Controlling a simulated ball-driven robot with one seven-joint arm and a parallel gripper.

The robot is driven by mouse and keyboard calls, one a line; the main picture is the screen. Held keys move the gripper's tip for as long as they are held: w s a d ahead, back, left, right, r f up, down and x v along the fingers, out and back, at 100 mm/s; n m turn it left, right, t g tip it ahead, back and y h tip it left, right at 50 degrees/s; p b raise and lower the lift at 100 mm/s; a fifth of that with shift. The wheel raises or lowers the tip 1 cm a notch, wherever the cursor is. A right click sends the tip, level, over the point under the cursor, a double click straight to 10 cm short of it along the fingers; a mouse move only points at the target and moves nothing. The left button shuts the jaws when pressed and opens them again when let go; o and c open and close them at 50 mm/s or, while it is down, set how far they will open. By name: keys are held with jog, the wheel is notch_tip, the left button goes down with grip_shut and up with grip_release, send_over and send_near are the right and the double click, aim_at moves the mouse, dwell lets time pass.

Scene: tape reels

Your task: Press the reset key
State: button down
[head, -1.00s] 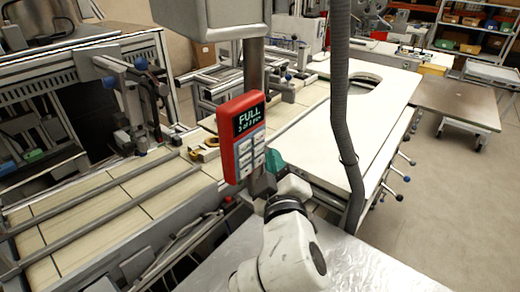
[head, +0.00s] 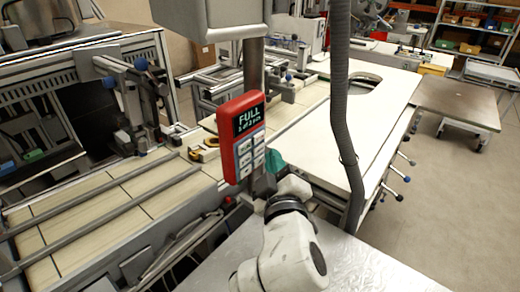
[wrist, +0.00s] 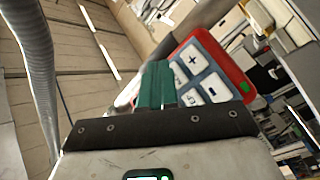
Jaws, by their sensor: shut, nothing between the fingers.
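A red handheld-style key panel (head: 241,104) is fixed upright to a grey post in the head view. Its dark display (head: 249,119) reads FULL, with a smaller line below. Several white keys (head: 244,147) lie under the display; their labels are too small to read there. In the wrist view the panel (wrist: 233,62) is tilted, and its plus key (wrist: 191,61) and minus key (wrist: 214,88) show. Other keys are partly hidden behind my fingers; I cannot tell which is reset. My gripper (wrist: 156,68) has teal fingers, closed and empty, close to the keys; contact is unclear. It also shows in the head view (head: 273,160).
A grey hanging hose (head: 341,90) runs down right of the panel. A white table (head: 310,140) with a round opening stands behind. A conveyor with rails (head: 85,215) lies at left, with a yellow tape reel (head: 211,142). A metal surface (head: 370,270) is in front.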

jog(key=shift+w+a, duration=0.1)
jog(key=shift+a, duration=0.05)
dwell(0.4)
jog(key=shift+w+a, duration=0.15)
jog(key=shift+a, duration=0.05)
jog(key=shift+w+a+b, duration=0.2)
jog(key=shift+a+b, duration=0.15)
jog(key=shift+b, duration=0.1)
dwell(0.6)
dwell(0.4)
jog(key=shift+s+d+p, duration=0.4)
jog(key=shift+s+d, duration=0.1)
jog(key=shift+d, duration=0.15)
jog(key=s+d, duration=0.1)
jog(key=d+p, duration=0.1)
jog(key=d, duration=0.1)
jog(key=s+d+p, duration=0.1)
jog(key=shift+s+d, duration=0.15)
jog(key=shift+s, duration=0.2)
dwell(0.6)
